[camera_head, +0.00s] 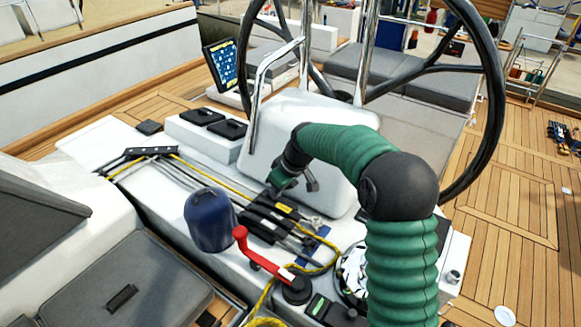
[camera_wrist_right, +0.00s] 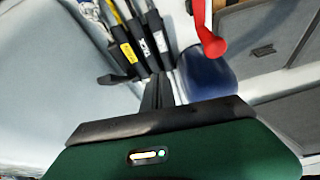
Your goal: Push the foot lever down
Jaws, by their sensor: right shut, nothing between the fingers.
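A bank of black line clutches (camera_head: 268,218) sits on the white cockpit deck, in front of the white pedestal. One black lever (camera_head: 310,182) stands raised by the pedestal. In the right wrist view this lever (camera_wrist_right: 116,80) sticks out from the clutch with the yellow label; I cannot read a "foot" label. My right gripper (camera_head: 276,188) is shut and empty, above the clutches and just left of the raised lever. In the right wrist view its closed fingers (camera_wrist_right: 158,92) point at the clutch ends, with the lever to their left. I cannot tell contact. My left gripper is not in view.
A red winch handle (camera_head: 262,256) and a dark blue covered winch (camera_head: 209,219) stand close in front of the clutches. A yellow rope (camera_head: 322,268) runs beside them. The steering wheel (camera_head: 490,90) and white pedestal (camera_head: 300,130) rise behind. Teak deck lies open at right.

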